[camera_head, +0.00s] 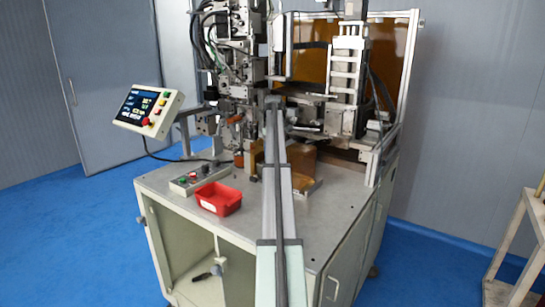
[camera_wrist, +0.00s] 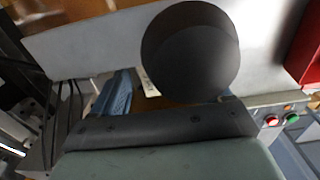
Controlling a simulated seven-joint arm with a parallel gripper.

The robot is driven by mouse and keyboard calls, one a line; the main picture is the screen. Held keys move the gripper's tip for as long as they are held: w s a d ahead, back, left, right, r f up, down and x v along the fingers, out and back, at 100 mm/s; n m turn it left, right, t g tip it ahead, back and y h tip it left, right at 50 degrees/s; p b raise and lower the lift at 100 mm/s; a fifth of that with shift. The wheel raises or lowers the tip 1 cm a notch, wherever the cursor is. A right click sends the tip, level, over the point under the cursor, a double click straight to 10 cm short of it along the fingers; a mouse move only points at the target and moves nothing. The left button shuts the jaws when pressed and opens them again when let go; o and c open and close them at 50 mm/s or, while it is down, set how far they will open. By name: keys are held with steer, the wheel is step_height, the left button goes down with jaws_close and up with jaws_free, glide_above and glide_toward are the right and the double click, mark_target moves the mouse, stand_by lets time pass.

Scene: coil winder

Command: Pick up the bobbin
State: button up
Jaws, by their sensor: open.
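I cannot pick out the bobbin with certainty in either view. In the head view a small orange-brown piece (camera_head: 238,158) stands on the machine table left of my arm, too small to identify. My arm reaches from the bottom middle up to the coil winder, and my gripper (camera_head: 272,104) is at its far end, in front of the machine. Its fingers are hard to make out there, and I see nothing held. In the wrist view a large dark round shape (camera_wrist: 190,50) hides much of the upper middle; I cannot tell what it is.
A red tray (camera_head: 218,198) and a button box (camera_head: 200,177) sit on the grey table (camera_head: 170,190), left of my arm. The coil winder (camera_head: 235,70) rises behind. A control screen (camera_head: 146,108) stands at the left. A brown block (camera_head: 300,160) lies right beside my arm.

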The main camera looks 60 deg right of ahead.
steer(key=shift+f, duration=0.4)
steer(key=shift+c, duration=0.2)
steer(key=c, duration=1.1)
